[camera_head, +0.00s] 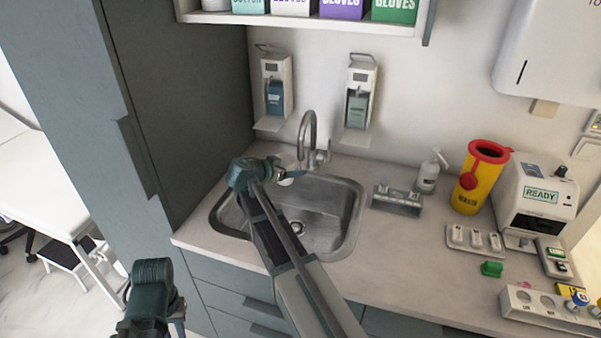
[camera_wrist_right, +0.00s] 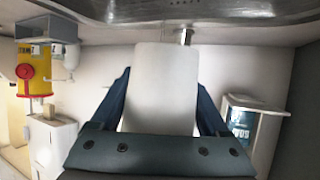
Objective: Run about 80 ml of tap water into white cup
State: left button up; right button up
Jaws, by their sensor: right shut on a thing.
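The white cup (camera_wrist_right: 165,88) is between the two dark blue fingers of my right gripper (camera_wrist_right: 163,100) in the wrist view, which looks upside down. In the head view my right gripper (camera_head: 288,175) is shut on the cup over the back left of the sink. Only a small white bit of the cup (camera_head: 286,182) shows there; the rest is hidden by the gripper. The grey tap (camera_head: 309,128) stands right behind it, with its spout close above. I see no water stream. The cup's inside is hidden. My left gripper is out of sight; only part of that arm shows.
The steel sink (camera_head: 345,215) is set in the pale counter (camera_head: 400,250). Two wall dispensers (camera_head: 276,85) hang behind it. A pump bottle (camera_head: 429,172), a yellow bin (camera_head: 468,192) and a white device (camera_head: 535,200) stand to the right. A tall dark cabinet is at left.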

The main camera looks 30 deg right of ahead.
jog(key=shift+f, duration=0.1)
notch_tip(320, 180, down, 6)
jog(key=b, duration=0.6)
jog(key=w+d, duration=0.2)
jog(key=d, duration=0.5)
jog(key=shift+a, duration=0.15)
dwell(2.2)
jog(key=s+a, duration=0.2)
jog(key=a, duration=0.5)
notch_tip(320, 180, up, 6)
jog(key=p, duration=0.6)
jog(key=shift+d, duration=0.15)
